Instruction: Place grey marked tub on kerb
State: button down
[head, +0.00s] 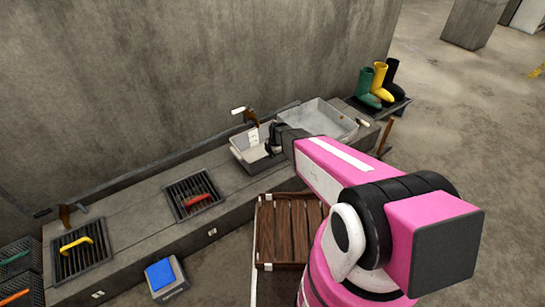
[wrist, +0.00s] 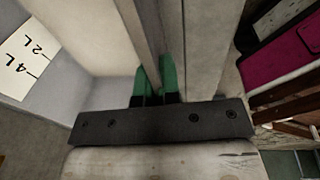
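The grey marked tub (head: 246,157) is over the kerb (head: 125,210), near its back wall, with a white marked strip inside. I cannot tell whether its base touches the kerb. The wrist view shows its pale inside wall (wrist: 88,38) and a white scale label reading 4L and 2L (wrist: 22,52). My gripper (wrist: 155,80) has its green fingertips on either side of the tub's wall, closed on it. In the head view my gripper (head: 274,140) is at the tub's right side, its fingertips mostly hidden.
A larger grey basin (head: 322,120) stands just right of the tub. A brown slatted crate (head: 285,230) stands in front. Coloured boots (head: 378,82) stand at the far right.

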jog(key=shift+f, duration=0.55)
jog(key=c, duration=1.3)
grip_release()
notch_tip(320, 180, up, 12)
jog(key=d, duration=0.2)
jog(key=s+d+r+m, duration=0.4)
jog(key=s+d+m, duration=0.1)
jog(key=m, duration=0.3)
jog(key=s+d+r+m+h, duration=0.1)
jog(key=s+d+r+m, duration=0.4)
jog(key=s+d+m, duration=0.1)
jog(key=s+d+r+m, duration=0.5)
jog(key=s+m, duration=0.2)
jog(key=m, duration=0.3)
jog(key=shift+d+r+m+h, duration=0.1)
jog(key=shift+d+m+h, duration=0.2)
jog(key=shift+d+m, duration=0.1)
